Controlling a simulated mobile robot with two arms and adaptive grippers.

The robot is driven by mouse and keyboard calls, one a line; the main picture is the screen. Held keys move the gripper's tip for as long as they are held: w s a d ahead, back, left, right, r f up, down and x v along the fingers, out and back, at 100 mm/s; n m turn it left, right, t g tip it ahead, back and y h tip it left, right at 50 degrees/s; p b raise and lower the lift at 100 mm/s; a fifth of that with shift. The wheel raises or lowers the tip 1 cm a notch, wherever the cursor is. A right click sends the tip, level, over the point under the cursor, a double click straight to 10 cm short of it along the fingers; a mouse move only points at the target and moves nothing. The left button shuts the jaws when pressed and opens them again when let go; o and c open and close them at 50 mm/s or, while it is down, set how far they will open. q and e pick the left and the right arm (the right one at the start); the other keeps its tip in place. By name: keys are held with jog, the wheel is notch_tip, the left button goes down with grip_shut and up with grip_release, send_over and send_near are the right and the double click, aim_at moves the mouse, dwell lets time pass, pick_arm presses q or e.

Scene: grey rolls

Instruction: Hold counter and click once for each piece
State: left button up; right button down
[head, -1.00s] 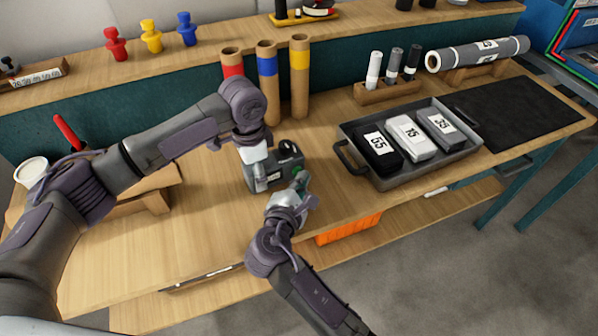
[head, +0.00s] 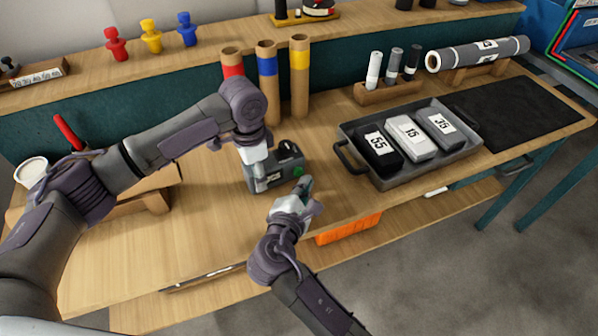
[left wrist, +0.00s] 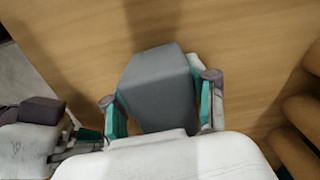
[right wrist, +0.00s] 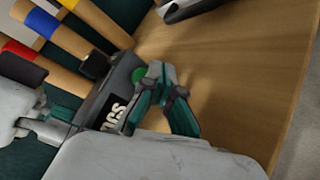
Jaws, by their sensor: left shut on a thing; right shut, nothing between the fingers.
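The counter (head: 289,157) is a dark grey box with a green button (head: 298,171) on its right-hand face. It is at the bench's middle; in the right wrist view its lettered label (right wrist: 112,113) shows. My left gripper (head: 262,178) is shut on the counter, whose grey body (left wrist: 158,88) fills the space between the fingers in the left wrist view. My right gripper (head: 306,183) is shut and empty just in front of the button. In the right wrist view its fingertips (right wrist: 156,72) partly cover the green button (right wrist: 138,75); I cannot tell a small gap from contact.
Three upright tubes with red (head: 232,70), blue (head: 267,66) and yellow (head: 300,60) bands stand behind the counter. A grey tray (head: 372,184) with three numbered packs is to the right, beside a black mat (head: 520,110). A grey roll (head: 480,54) lies behind.

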jog(key=shift+s+d, duration=0.45)
jog(key=shift+s, duration=0.25)
jog(key=shift+s+d, duration=0.4)
jog(key=shift+s, duration=0.35)
jog(key=shift+s+d, duration=0.45)
jog(key=shift+s, duration=0.25)
pick_arm(q)
jog(key=o, duration=1.5)
